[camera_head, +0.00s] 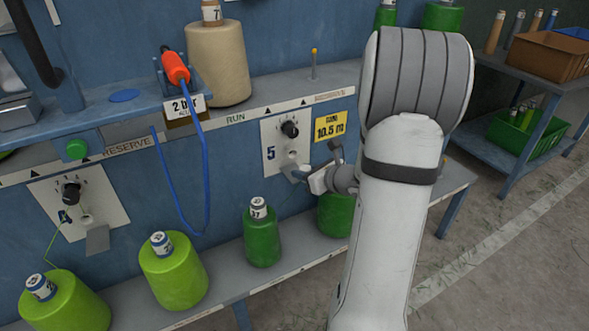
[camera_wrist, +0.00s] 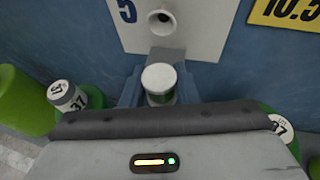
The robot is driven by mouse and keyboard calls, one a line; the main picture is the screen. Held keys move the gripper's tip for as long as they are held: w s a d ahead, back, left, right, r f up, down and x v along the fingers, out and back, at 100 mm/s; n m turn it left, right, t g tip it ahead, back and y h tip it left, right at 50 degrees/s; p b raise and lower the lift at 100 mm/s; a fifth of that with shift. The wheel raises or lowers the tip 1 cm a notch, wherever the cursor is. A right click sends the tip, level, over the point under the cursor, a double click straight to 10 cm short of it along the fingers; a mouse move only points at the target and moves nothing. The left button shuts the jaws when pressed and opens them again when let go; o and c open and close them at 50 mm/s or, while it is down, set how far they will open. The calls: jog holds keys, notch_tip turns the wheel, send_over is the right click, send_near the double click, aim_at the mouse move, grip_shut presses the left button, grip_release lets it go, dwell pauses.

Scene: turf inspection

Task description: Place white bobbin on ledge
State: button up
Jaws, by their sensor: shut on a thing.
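My gripper (camera_head: 323,180) is at the right plate marked 5, in front of the blue wall. In the wrist view its jaws (camera_wrist: 158,92) are shut on a small white bobbin (camera_wrist: 158,78), seen from its pale round end. A little green shows below that end; the rest is hidden by my wrist. The bobbin also shows in the head view as a small white piece (camera_head: 317,184). Just beyond it is a small grey ledge (camera_head: 297,172) under the plate's round hole, also in the wrist view (camera_wrist: 168,53). I cannot tell whether bobbin and ledge touch.
Green cones (camera_head: 262,236) stand on the lower shelf below my gripper. An upper shelf holds a beige cone (camera_head: 219,63) and an orange-handled tool (camera_head: 175,66) with a hanging blue cord. A side bench (camera_head: 520,72) with crates stands at right. Floor between is clear.

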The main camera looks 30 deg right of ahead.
aim_at(295, 168)
jog(key=w, duration=0.1)
jog(key=w+a, duration=0.1)
jog(key=w, duration=0.1)
jog(key=shift+w+a+f+b, duration=0.1)
jog(key=shift+w+b, duration=0.1)
jog(key=shift+b, duration=0.1)
jog(key=shift+w+f+b, duration=0.25)
jog(key=shift+f+b, duration=0.05)
jog(key=shift+b, duration=0.05)
grip_shut()
jog(key=shift+s, duration=0.1)
jog(key=o, duration=0.6)
grip_release()
jog(key=shift+f, duration=0.15)
jog(key=o, duration=0.4)
jog(key=shift+o, duration=0.2)
